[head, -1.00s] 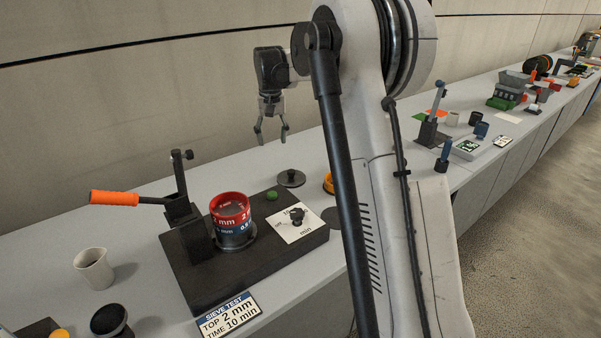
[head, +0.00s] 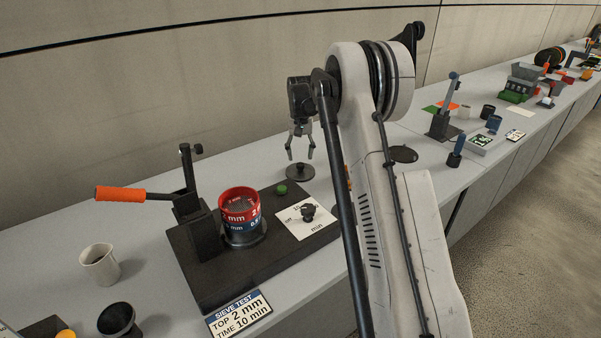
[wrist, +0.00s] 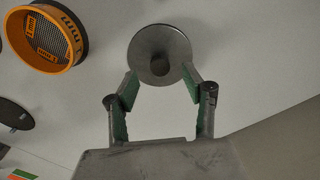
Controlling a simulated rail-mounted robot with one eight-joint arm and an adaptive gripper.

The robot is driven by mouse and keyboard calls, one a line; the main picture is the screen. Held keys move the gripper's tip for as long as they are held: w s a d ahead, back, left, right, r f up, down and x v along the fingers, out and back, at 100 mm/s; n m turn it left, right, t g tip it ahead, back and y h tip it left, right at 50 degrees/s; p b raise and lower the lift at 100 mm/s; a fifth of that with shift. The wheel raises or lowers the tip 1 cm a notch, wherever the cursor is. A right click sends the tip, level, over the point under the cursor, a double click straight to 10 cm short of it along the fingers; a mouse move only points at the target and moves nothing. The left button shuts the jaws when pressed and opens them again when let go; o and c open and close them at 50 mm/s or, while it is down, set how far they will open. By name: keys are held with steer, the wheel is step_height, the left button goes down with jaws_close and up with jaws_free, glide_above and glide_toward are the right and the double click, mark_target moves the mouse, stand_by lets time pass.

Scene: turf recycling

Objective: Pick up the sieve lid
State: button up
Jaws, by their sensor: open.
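The sieve lid (head: 300,172) is a grey round disc with a small dark knob on top. It lies flat on the bench behind the black shaker base. My gripper (head: 301,157) is open and empty, pointing down just above the lid. In the wrist view the lid (wrist: 160,54) shows just beyond the fingertips, with its knob centred between them. The open gripper (wrist: 163,82) has green pads on its fingers. I see no clear contact between the fingers and the lid.
The black shaker base (head: 215,287) holds a red sieve (head: 238,203) over a blue one and has an orange-handled lever (head: 120,194). An orange sieve (wrist: 44,37) stands near the lid in the wrist view. A beige cup (head: 100,264) stands at left.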

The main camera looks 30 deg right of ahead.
mark_target(300, 164)
steer(key=shift+w+d+f, duration=0.1)
steer(key=shift+w+f, duration=0.05)
steer(key=shift+f, duration=1.3)
steer(key=shift+w+d+f, duration=0.1)
steer(key=shift+f, duration=1.3)
steer(key=shift+c, duration=0.2)
jaws_close()
